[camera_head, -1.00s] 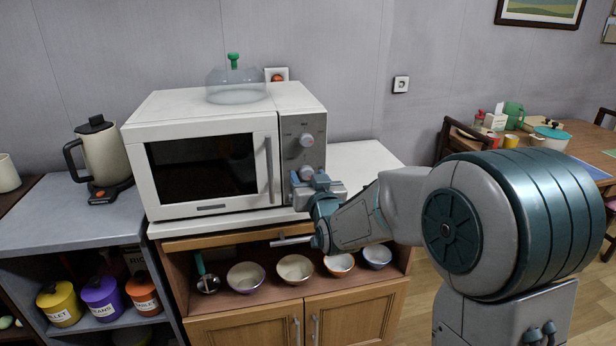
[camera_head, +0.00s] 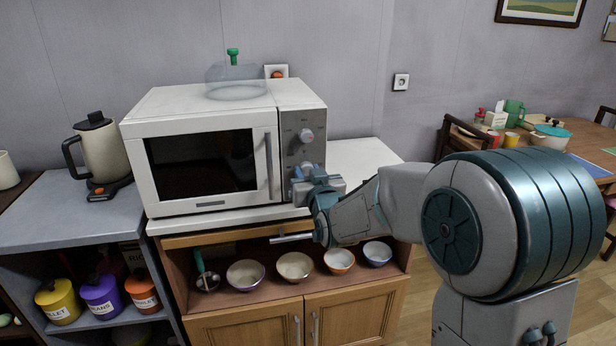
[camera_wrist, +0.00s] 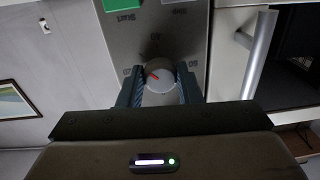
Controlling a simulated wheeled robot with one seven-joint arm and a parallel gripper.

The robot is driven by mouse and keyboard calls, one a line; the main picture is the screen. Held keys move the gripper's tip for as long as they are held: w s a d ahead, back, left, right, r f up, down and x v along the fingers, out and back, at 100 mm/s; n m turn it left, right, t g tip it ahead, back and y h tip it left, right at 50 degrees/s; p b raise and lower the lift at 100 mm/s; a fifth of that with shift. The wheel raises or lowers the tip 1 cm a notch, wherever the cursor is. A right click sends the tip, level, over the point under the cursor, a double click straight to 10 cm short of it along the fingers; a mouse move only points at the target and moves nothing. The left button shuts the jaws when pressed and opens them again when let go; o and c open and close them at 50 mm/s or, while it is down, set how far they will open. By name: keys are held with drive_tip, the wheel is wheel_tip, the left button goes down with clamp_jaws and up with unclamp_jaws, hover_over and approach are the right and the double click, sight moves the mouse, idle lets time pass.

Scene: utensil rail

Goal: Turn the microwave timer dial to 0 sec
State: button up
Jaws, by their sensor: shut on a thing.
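The white microwave (camera_head: 200,103) stands on the counter with its door shut. Its grey control panel (camera_head: 294,123) carries an upper dial (camera_head: 306,135) and a lower dial, mostly hidden behind my gripper in the head view. In the wrist view the lower dial (camera_wrist: 160,84) is round and pale grey, with a red pointer line angled to the picture's upper left. My gripper (camera_wrist: 160,88) has one finger on each side of this dial and is shut on it. My gripper also shows at the panel's lower part in the head view (camera_head: 302,178).
A clear dome with a green knob (camera_head: 235,79) sits on top of the microwave. The door handle (camera_head: 269,166) is left of the panel. A kettle (camera_head: 103,158) stands left, and several bowls (camera_head: 295,267) sit on the shelf below.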

drive_tip(key=n+b, duration=0.2)
drive_tip(key=b, duration=0.1)
drive_tip(key=shift+f, duration=0.2)
drive_tip(key=n+b, duration=0.4)
drive_tip(key=shift+n+b, duration=0.3)
drive_tip(key=n+b, duration=0.2)
drive_tip(key=shift+r+n, duration=0.1)
drive_tip(key=shift+n, duration=0.2)
drive_tip(key=n+b, duration=0.1)
drive_tip(key=n, duration=0.2)
drive_tip(key=shift+r+n+b, duration=0.15)
drive_tip(key=shift+n+b, duration=0.15)
drive_tip(key=shift+b, duration=0.05)
drive_tip(key=n, duration=0.3)
drive_tip(key=shift+r+h, duration=0.15)
drive_tip(key=shift+h, duration=0.25)
drive_tip(key=n+p, duration=0.1)
drive_tip(key=n, duration=0.3)
drive_tip(key=shift+r, duration=0.1)
drive_tip(key=n+p, duration=0.2)
drive_tip(key=n, duration=0.2)
drive_tip(key=shift+n+p, duration=0.65)
drive_tip(key=shift+n, duration=0.75)
